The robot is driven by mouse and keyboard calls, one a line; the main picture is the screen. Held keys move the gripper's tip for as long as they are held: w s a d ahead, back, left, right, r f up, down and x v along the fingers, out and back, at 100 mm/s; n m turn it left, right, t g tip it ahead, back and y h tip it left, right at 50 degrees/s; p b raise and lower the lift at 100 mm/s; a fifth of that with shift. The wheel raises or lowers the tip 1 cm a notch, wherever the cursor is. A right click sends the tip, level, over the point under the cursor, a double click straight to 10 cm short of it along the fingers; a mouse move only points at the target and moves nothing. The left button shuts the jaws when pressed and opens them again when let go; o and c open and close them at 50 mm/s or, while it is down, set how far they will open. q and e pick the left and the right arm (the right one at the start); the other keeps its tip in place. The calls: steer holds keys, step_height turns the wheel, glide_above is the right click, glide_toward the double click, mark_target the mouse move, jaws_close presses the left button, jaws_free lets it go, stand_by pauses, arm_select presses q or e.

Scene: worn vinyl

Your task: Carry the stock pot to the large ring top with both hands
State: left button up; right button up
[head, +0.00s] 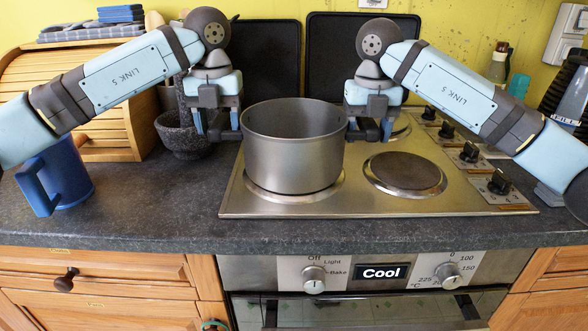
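The grey metal stock pot (293,150) stands upright on the front left ring of the steel cooktop (235,203). It looks empty as far as I can see inside. The front right ring (405,173) is bare, dark with a bright rim. A back right ring (400,127) is partly hidden by my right gripper. My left gripper (219,128) is at the pot's left side, near rim height, its fingers apart. My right gripper (369,131) is at the pot's right side, fingers apart. The grippers hide the pot's handles, and contact is unclear.
Several black knobs (470,153) line the cooktop's right edge. A stone mortar (184,140) stands behind left, a blue mug (62,175) further left. Black boards (330,60) lean on the yellow wall. The oven (380,272) below shows "Cool".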

arm_select(q)
step_height(320, 180, up, 12)
arm_select(e)
step_height(320, 180, up, 12)
stand_by(0.9)
arm_select(q)
steer(key=shift+s+f, duration=0.1)
arm_select(e)
steer(key=shift+s+f, duration=0.1)
